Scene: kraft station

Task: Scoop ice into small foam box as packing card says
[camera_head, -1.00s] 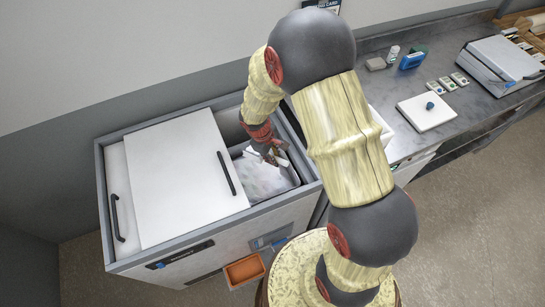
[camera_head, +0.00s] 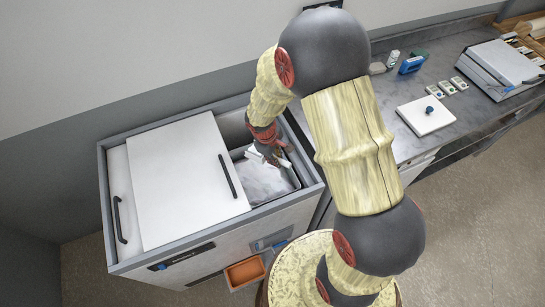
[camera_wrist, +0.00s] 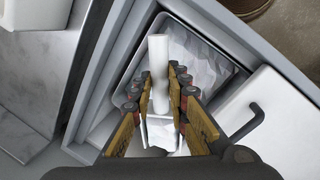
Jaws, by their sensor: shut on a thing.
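My gripper (camera_head: 274,155) is over the open right part of the chest. In the wrist view my gripper (camera_wrist: 159,92) is shut on a white scoop (camera_wrist: 158,62), gripped between its fingers. The scoop also shows as a small white piece in the head view (camera_head: 256,151). Below it, the grey bin holds white ice (camera_wrist: 196,57), which also shows in the head view (camera_head: 262,183). Whether the scoop holds ice cannot be told. A white box (camera_wrist: 35,12), perhaps the foam box, is cut off at the wrist view's top left. The packing card is not readable.
The chest (camera_head: 112,245) has a white sliding lid (camera_head: 180,185) with a dark handle over its left part. An orange tray (camera_head: 244,272) hangs at its front. A white slab with a blue knob (camera_head: 420,119) lies on the counter (camera_head: 385,100). Small packs and a grey case stand farther right.

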